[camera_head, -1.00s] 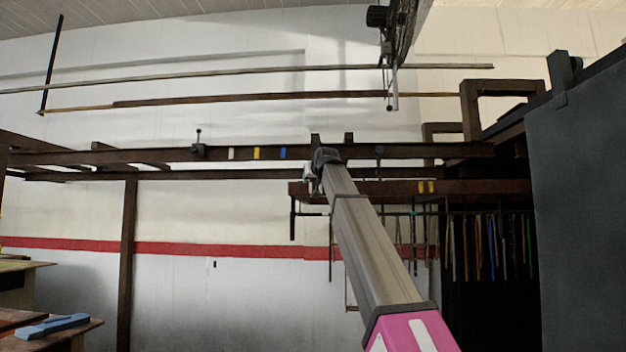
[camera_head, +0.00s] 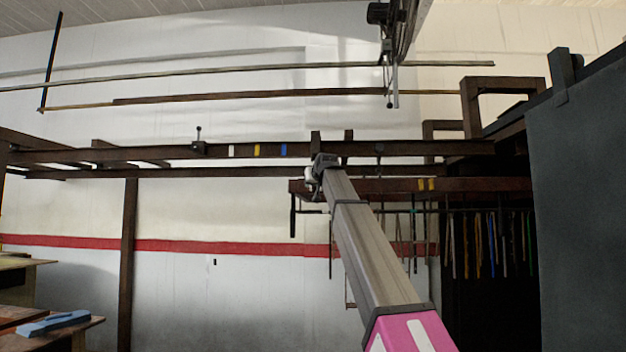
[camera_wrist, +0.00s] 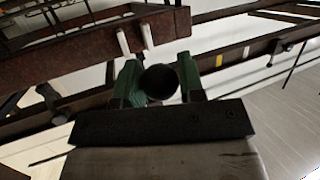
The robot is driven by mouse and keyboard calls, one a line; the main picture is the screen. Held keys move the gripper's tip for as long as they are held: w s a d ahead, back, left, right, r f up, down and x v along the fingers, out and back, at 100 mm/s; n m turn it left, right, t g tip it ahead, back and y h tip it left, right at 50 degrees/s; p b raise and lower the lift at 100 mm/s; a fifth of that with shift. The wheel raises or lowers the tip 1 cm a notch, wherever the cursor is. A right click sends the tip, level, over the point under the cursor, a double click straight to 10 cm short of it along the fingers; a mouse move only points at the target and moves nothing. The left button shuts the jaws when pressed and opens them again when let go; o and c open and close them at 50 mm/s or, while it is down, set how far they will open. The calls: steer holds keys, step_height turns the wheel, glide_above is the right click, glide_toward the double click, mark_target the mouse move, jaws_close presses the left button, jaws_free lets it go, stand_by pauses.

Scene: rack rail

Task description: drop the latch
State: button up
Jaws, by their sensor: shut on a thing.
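My gripper (camera_head: 316,172) is in front of the long brown rail (camera_head: 225,152), at the far end of my arm in the head view. In the wrist view, the green fingers of my gripper (camera_wrist: 160,82) are closed on either side of a dark round knob (camera_wrist: 159,83). The rest of what the knob belongs to is hidden, so I cannot tell whether it is the latch. A small fitting with an upright ball-topped lever (camera_head: 199,142) sits on the rail to the left. White, yellow and blue marks lie between it and my gripper.
A lower brown beam (camera_head: 470,187) with two yellow marks runs right of my gripper, with several thin rods hanging under it. A dark grey panel (camera_head: 580,200) stands at the right. A blue object (camera_head: 54,325) lies on a bench at lower left. Open space lies before the wall.

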steer(key=w+f, duration=0.3)
steer(key=w, duration=0.5)
steer(key=w+f, duration=0.4)
steer(key=w, duration=0.4)
steer(key=shift+d+f, duration=0.15)
steer(key=shift+d, duration=0.25)
stand_by(1.0)
steer(key=shift+w, duration=0.1)
steer(key=o, duration=0.8)
steer(key=shift+o, duration=0.2)
steer(key=s, duration=0.7)
steer(key=shift+a, duration=0.2)
